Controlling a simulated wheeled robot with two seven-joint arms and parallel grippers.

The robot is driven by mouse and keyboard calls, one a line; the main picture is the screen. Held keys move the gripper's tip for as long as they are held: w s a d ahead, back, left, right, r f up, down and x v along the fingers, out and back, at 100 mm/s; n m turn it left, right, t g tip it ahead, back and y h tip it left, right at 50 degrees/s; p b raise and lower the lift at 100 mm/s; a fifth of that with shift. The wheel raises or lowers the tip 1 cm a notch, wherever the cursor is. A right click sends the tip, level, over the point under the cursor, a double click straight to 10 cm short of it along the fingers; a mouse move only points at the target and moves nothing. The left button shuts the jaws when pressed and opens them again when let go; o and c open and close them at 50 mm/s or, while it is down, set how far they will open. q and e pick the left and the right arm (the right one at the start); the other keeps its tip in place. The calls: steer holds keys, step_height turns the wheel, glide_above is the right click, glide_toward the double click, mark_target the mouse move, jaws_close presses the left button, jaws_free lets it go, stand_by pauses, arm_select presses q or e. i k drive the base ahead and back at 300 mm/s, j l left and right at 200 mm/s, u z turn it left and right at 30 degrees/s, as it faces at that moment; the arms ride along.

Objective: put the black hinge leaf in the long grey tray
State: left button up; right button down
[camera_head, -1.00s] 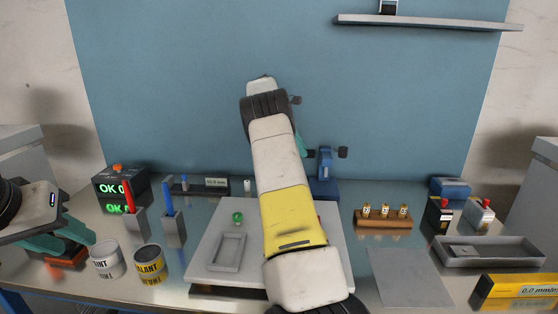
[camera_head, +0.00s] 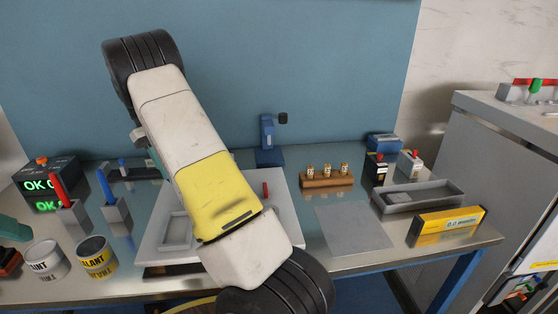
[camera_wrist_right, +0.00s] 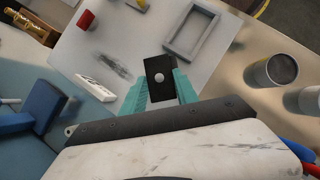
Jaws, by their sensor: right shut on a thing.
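The black hinge leaf (camera_wrist_right: 158,70), a small dark plate with a pale round spot, is between the teal fingers of my right gripper (camera_wrist_right: 160,88) in the right wrist view. The gripper is shut on it, above the white board. In the head view my right forearm hides the leaf and most of that gripper. The long grey tray (camera_head: 425,204) stands at the right of the table, well away from the leaf, with a lighter grey flat piece inside. My left gripper (camera_head: 14,229) shows only partly at the left edge; its opening cannot be made out.
The white board (camera_head: 285,225) carries a shallow grey frame (camera_wrist_right: 190,33) and a red part (camera_head: 265,189). A wooden block with brass pieces (camera_head: 327,180), a flat grey sheet (camera_head: 352,231) and a yellow gauge box (camera_head: 446,226) are near the tray. Two cans stand left.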

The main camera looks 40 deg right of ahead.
mark_target(435, 196)
steer(key=z, duration=1.45)
steer(key=i+l+z, duration=0.1)
steer(key=l+z, duration=0.2)
steer(key=i+l+z, duration=0.25)
steer(key=l, duration=0.15)
steer(key=k+l, duration=0.05)
steer(key=k, duration=0.05)
